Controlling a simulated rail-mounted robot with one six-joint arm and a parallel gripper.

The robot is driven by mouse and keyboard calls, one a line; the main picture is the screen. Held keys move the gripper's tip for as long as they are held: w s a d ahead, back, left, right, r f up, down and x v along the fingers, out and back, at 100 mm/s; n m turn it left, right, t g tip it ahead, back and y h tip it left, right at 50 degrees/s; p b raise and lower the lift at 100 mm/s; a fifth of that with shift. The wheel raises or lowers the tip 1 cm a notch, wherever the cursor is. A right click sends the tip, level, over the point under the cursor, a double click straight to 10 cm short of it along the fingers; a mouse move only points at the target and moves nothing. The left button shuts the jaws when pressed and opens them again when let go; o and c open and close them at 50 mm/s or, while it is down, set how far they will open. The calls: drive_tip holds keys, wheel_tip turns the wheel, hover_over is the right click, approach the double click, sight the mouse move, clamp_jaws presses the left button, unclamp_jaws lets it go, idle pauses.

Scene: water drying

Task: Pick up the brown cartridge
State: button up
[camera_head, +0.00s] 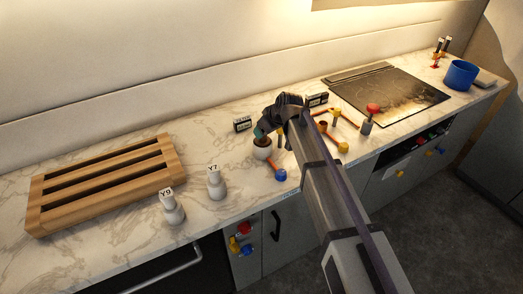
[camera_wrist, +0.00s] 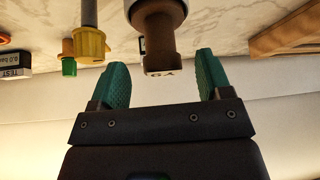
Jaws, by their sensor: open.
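A brown cartridge (camera_wrist: 158,35) with a label on its end face shows in the wrist view, standing on a pale round base. My gripper (camera_wrist: 161,66) has its two green fingers spread open, one on each side of the cartridge's labelled end. I see no clear contact. In the head view, my gripper (camera_head: 262,134) is over the counter, with one green finger visible above the brown top of the cartridge (camera_head: 262,142) in its white base. My arm and gripper hide part of that area.
White bottle-like pieces labelled Y9 (camera_head: 173,209) and Y7 (camera_head: 215,184) stand left of the gripper. A wooden rack (camera_head: 105,180) lies farther left. A yellow-ended rod (camera_wrist: 88,45) is close beside the cartridge. A blue pot (camera_head: 460,75) stands at the far right.

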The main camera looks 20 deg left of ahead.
sight(262, 141)
drive_tip(key=b+x, duration=0.4)
drive_tip(key=x, duration=0.1)
drive_tip(key=shift+s+d+f, duration=0.15)
drive_tip(key=shift+d, duration=0.1)
drive_tip(key=shift+a+f+b, duration=0.1)
drive_tip(key=shift+a+b, duration=0.1)
drive_tip(key=shift+b, duration=0.15)
drive_tip(key=shift+d+r, duration=0.1)
drive_tip(key=shift+r, duration=0.15)
drive_tip(key=c, duration=0.8)
